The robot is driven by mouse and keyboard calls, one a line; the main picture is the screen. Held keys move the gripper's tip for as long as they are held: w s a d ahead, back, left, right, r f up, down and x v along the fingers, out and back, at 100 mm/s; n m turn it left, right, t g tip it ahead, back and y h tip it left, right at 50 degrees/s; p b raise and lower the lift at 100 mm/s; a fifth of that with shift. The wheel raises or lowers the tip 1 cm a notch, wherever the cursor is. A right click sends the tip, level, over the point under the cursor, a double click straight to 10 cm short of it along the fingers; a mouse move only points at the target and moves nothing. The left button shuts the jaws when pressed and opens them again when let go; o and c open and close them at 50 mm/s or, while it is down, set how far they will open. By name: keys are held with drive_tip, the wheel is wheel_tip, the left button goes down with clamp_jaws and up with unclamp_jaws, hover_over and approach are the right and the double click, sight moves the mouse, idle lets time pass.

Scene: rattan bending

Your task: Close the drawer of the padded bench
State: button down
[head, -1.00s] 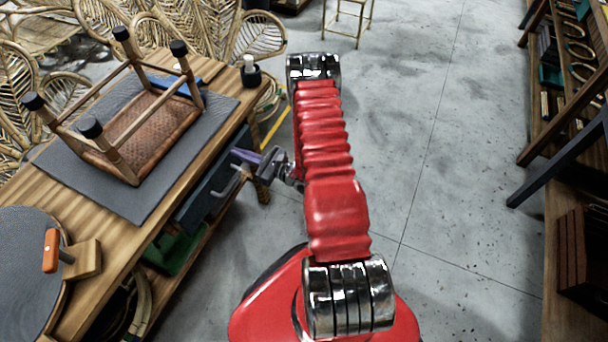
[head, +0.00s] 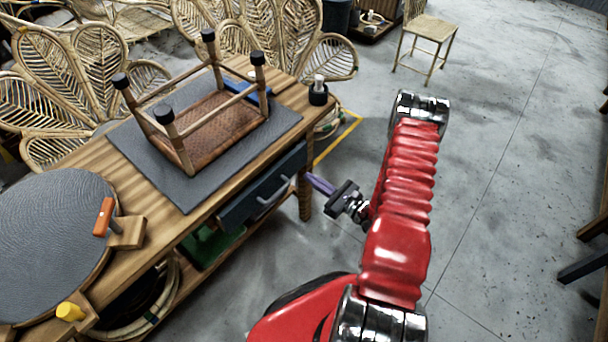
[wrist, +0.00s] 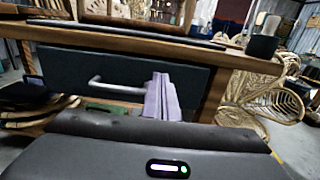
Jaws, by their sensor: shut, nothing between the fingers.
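The padded bench (head: 85,165) is a wooden workbench with a grey mat on top, at left in the head view. Its dark drawer (head: 262,187) is under the top at the right end, with a bent metal handle (head: 274,193). I cannot tell how far the drawer stands out. My gripper (head: 318,184) has purple fingers, is shut and empty, and points at the drawer from the right of the handle. In the wrist view the fingers (wrist: 162,97) overlap the handle's right end in front of the drawer front (wrist: 130,65); contact is unclear.
An upturned stool (head: 205,125) lies on the mat (head: 130,150). A dark cup (head: 318,94) stands at the bench's far corner. Rattan chairs (head: 200,35) crowd behind the bench. The grey floor (head: 500,180) to the right is open.

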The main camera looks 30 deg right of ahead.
drive_tip(key=shift+v, duration=2.75)
drive_tip(key=c, duration=2.3)
unclamp_jaws()
drive_tip(key=shift+w+a+r, duration=0.1)
drive_tip(key=shift+r, duration=0.1)
drive_tip(key=o, duration=0.5)
drive_tip(key=a+r+n+y, duration=0.1)
drive_tip(key=r, duration=0.1)
drive_tip(key=w+a+r+n+g+y, duration=0.1)
drive_tip(key=a+r+n+g+y, duration=0.1)
drive_tip(key=a+r+n, duration=0.1)
drive_tip(key=shift+w+r, duration=0.3)
drive_tip(key=shift+o, duration=0.2)
drive_tip(key=s+a+r+n+g+y, duration=0.1)
drive_tip(key=s+a+r+n+g, duration=0.2)
drive_tip(key=a+r+n+g, duration=0.4)
drive_tip(key=s+a+r+n+g+y, duration=0.1)
drive_tip(key=s+a+r+n+g, duration=0.2)
drive_tip(key=a+r+n+g, duration=0.35)
drive_tip(key=s+r+n+t+h, duration=0.2)
drive_tip(key=s+r+n+h, duration=0.4)
drive_tip(key=r, duration=0.3)
drive_tip(key=s+a+r+n+t+h, duration=0.1)
drive_tip(key=s+r+n+t+h, duration=0.1)
drive_tip(key=s+r+n+h, duration=0.4)
wheel_tip(320, 180, up, 4)
drive_tip(key=shift+s+a+r+n, duration=0.15)
drive_tip(key=shift+s+a+n, duration=0.15)
drive_tip(key=shift+n, duration=0.65)
